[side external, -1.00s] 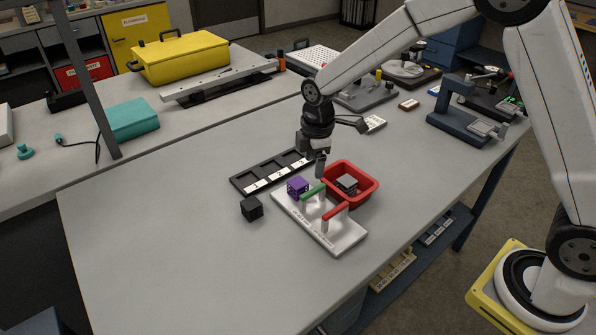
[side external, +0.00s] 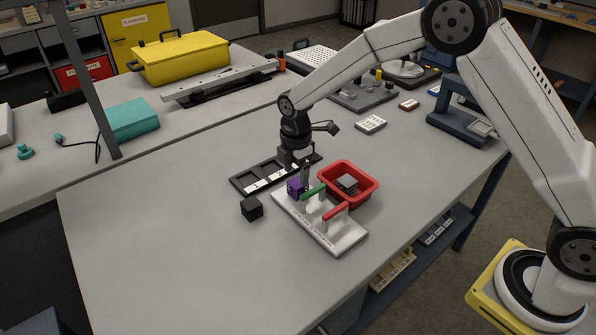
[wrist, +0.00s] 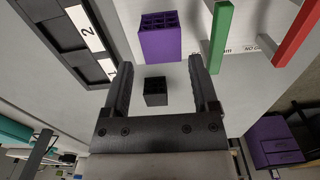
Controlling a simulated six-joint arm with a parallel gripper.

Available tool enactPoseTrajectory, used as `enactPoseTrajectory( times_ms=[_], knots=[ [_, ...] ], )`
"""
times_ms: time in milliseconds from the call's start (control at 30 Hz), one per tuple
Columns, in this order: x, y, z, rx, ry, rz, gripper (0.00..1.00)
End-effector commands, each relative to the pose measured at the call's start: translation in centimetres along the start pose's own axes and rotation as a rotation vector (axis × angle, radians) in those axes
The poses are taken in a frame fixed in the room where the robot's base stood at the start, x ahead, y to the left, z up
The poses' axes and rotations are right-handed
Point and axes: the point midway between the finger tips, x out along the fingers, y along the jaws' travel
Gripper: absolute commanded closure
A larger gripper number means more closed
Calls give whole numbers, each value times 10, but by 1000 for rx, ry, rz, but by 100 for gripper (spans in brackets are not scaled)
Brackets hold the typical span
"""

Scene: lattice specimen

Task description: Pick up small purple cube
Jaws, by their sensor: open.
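The small purple cube (side external: 297,188) sits at the far left corner of a white board (side external: 335,240). Its top has a grid of dark openings, seen in the wrist view (wrist: 160,42). My gripper (side external: 304,170) is just above and behind the cube and points down. In the wrist view my open gripper (wrist: 159,66) has nothing held between its fingers, and the purple cube lies ahead of the fingertips, roughly centred between them. Any contact cannot be made out.
A green bar (side external: 313,191) and a red bar (side external: 335,211) stand on the board, the green one close to the cube. A red bin (side external: 365,198) holds a grey cube (side external: 347,183). A black cube (side external: 252,208) and a black numbered tray (side external: 240,184) lie left. The front left table is clear.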

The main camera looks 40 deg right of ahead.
Motion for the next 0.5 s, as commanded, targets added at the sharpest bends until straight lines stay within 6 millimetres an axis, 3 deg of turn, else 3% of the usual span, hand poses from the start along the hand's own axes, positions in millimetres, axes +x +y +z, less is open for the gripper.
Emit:
enactPoseTrajectory(
  times_ms=[267,500],
  knots=[
    [8,-1,1,1,-1,-3,24],
    [35,-3,4,1,-1,-3,24]
  ],
)
